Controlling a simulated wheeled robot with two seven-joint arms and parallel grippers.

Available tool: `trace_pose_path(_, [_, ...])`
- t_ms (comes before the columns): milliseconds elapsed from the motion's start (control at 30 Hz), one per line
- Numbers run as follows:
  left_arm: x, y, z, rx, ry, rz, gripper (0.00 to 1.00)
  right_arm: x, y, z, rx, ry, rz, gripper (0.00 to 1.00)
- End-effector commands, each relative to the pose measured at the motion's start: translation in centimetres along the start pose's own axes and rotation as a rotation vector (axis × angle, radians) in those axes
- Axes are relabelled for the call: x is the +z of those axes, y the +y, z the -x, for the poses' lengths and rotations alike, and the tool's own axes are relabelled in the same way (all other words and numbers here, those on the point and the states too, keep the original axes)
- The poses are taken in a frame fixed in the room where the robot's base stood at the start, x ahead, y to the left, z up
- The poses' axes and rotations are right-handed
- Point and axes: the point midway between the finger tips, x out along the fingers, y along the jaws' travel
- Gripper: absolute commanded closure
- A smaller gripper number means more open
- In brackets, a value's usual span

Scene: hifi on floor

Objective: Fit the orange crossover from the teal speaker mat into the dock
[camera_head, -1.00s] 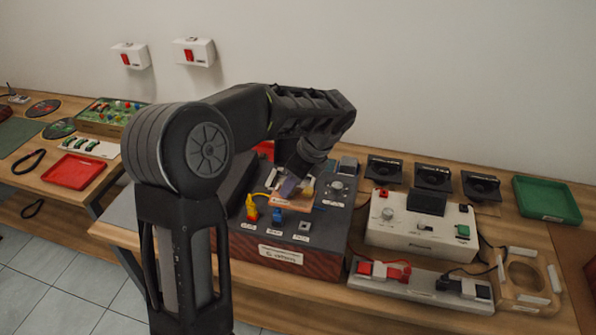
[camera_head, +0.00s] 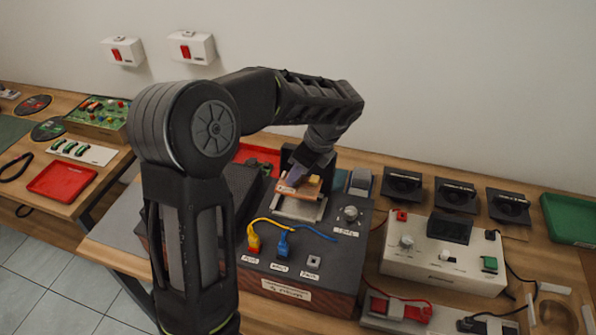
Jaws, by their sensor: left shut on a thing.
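My left gripper (camera_head: 296,178) is shut on the orange crossover (camera_head: 310,190), a small orange board with a yellow part on top. The crossover is over the silver dock (camera_head: 299,209) on the dark amplifier box. The gripper hides part of the board, and I cannot tell whether it touches the dock. A grey-green mat (camera_head: 12,131) shows at the far left edge; I cannot tell if it is the teal speaker mat. My right gripper is not in view.
A yellow plug (camera_head: 254,243), a blue plug (camera_head: 283,247) and a knob (camera_head: 351,213) are on the box near the dock. A white tester (camera_head: 440,262) stands to the right. Red trays and several black speakers lie around. My arm hides the box's left part.

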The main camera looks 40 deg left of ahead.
Motion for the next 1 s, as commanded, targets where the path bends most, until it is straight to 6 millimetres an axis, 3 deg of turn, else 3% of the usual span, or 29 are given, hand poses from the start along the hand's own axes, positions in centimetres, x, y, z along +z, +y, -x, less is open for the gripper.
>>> trace_pose_path(367, [0.0, 0.0, -0.1, -0.001, 0.000, 0.000, 1.00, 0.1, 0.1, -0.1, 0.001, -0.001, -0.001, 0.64])
trace_pose_path(800, [-1.1, 0.0, -2.6, 0.000, 0.000, 0.000, 1.00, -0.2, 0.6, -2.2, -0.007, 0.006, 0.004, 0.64])
trace_pose_path(1000, [-1.2, 0.0, -2.8, -0.001, 0.000, 0.000, 1.00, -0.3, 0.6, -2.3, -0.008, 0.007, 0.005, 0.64])
